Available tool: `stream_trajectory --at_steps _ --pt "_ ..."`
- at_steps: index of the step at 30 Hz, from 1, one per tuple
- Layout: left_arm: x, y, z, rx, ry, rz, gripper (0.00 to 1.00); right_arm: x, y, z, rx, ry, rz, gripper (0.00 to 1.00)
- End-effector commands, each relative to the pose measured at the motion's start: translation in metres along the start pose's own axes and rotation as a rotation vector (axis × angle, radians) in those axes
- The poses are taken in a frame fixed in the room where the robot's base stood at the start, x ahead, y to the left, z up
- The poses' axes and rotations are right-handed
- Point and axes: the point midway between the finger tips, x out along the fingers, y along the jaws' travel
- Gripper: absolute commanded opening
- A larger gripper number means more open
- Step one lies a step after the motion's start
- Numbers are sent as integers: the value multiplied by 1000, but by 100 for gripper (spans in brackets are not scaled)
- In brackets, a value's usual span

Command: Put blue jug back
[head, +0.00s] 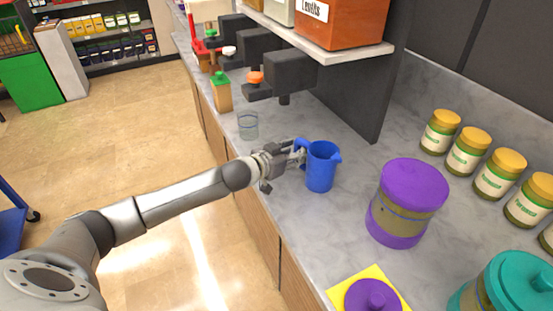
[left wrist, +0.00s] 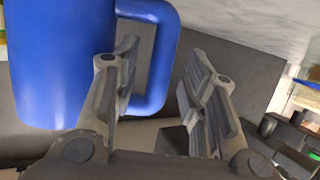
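The blue jug (head: 322,168) stands upright on the grey marble counter, its handle turned toward my left gripper. My left gripper (head: 301,148) is at the handle side of the jug. In the left wrist view the jug (left wrist: 50,60) fills the upper left. There the left gripper (left wrist: 160,65) has its fingers apart, with the outer bar of the handle (left wrist: 166,60) between them. One finger overlaps the handle's opening and the other is outside it. Gaps show beside the bar, so the fingers are not closed on it. My right gripper is not in view.
A purple-lidded container (head: 405,205) stands right of the jug, and a clear glass (head: 248,125) to its left. Black dispensers (head: 290,72) hang under a shelf behind. Yellow-lidded jars (head: 468,152) line the back. A purple lid (head: 372,297) lies on a yellow mat in front.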

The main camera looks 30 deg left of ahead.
Motion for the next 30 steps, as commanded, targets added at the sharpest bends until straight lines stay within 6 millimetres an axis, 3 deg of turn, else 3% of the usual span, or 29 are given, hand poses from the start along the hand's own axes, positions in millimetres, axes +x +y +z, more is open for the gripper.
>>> stream_trajectory --at_steps 15,21,30 --pt "-81 0 2 2 -2 0 40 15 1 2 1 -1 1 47" --pt "-97 0 1 2 -1 0 40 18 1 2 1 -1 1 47" --pt "-101 0 -1 1 1 1 40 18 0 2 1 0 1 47"
